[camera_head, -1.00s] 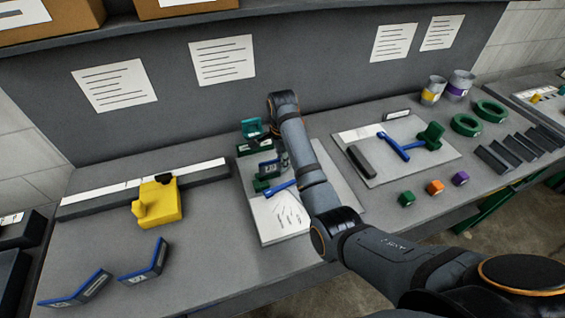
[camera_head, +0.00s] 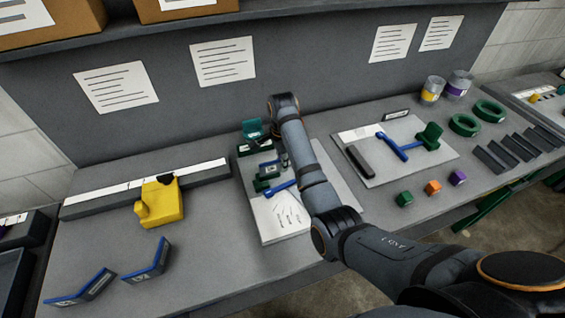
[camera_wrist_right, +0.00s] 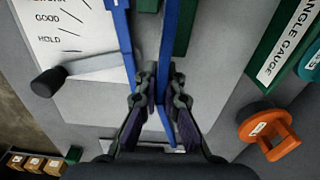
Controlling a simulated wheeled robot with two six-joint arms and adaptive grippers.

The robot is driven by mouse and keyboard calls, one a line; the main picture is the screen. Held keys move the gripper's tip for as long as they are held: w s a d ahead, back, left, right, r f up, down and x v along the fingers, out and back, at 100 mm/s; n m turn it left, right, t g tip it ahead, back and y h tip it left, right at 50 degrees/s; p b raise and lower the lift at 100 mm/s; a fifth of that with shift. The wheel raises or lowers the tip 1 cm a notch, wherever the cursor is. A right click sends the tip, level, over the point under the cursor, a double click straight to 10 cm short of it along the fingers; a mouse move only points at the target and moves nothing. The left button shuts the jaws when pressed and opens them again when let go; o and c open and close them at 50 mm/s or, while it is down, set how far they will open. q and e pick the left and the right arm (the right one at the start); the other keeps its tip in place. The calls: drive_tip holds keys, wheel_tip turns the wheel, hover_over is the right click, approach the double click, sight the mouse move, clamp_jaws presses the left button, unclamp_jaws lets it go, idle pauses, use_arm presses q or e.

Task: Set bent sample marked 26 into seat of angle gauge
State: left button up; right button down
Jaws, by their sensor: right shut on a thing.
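My right gripper (camera_wrist_right: 163,105) is shut on a bent sample (camera_wrist_right: 178,55), a dark plate with a blue edge. In the head view the held sample (camera_head: 268,168) is small and partly hidden, and its number cannot be read. It is down among the green blocks of the angle gauge (camera_head: 262,185). In the right wrist view a green block (camera_wrist_right: 150,5) lies beside the sample, and the gauge's blue arm (camera_wrist_right: 121,40) is left of it. Whether the sample touches the seat cannot be told. My right gripper's fingers (camera_head: 284,160) are mostly hidden in the head view. My left gripper is not in view.
Two more bent samples (camera_head: 148,265) lie at front left, near a yellow block (camera_head: 160,201). A green block labelled ANGLE GAUGE (camera_wrist_right: 283,45) and an orange part (camera_wrist_right: 268,134) are close by. A second gauge board (camera_head: 376,175) is at right. The bench's front middle is clear.

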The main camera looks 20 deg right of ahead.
drive_tip(key=shift+f, duration=0.15)
drive_tip(key=shift+f, duration=1.1)
drive_tip(key=c, duration=1.4)
unclamp_jaws()
